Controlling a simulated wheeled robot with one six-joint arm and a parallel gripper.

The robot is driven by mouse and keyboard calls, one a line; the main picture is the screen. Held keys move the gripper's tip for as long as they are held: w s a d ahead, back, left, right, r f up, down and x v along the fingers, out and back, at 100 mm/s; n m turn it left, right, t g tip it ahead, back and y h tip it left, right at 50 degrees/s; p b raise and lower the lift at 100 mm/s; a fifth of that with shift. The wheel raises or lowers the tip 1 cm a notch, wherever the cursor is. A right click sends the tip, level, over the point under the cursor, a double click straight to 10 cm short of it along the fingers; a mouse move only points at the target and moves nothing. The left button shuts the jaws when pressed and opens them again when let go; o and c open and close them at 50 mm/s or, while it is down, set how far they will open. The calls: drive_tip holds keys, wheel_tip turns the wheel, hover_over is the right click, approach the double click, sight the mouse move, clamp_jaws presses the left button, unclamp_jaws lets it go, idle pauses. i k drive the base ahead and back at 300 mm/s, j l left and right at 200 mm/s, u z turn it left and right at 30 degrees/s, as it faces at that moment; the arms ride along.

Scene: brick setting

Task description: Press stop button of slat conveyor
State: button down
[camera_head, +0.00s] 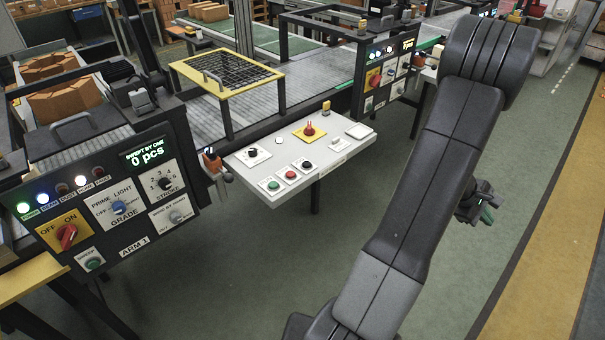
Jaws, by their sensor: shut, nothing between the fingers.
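A white sloped console (330,157) stands in front of the grey slat conveyor (205,112). A red button (291,174) sits near its front edge, between a green button (273,185) and a black button (307,164). The small labels are too small to read, so I cannot confirm which is the stop button. My gripper (486,214) is at the right, partly hidden behind my arm, well apart from the console. It is shut and holds nothing.
The console also bears a black knob (252,152) and a red switch on a yellow plate (310,130). A dark control panel marked ARM 1 (133,249) stands at the left, and another panel (385,78) behind. Green floor (290,270) lies open before the console.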

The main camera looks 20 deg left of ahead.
sight(290, 174)
drive_tip(key=i+j, duration=0.25)
drive_tip(key=i, duration=0.15)
drive_tip(key=u, duration=1.85)
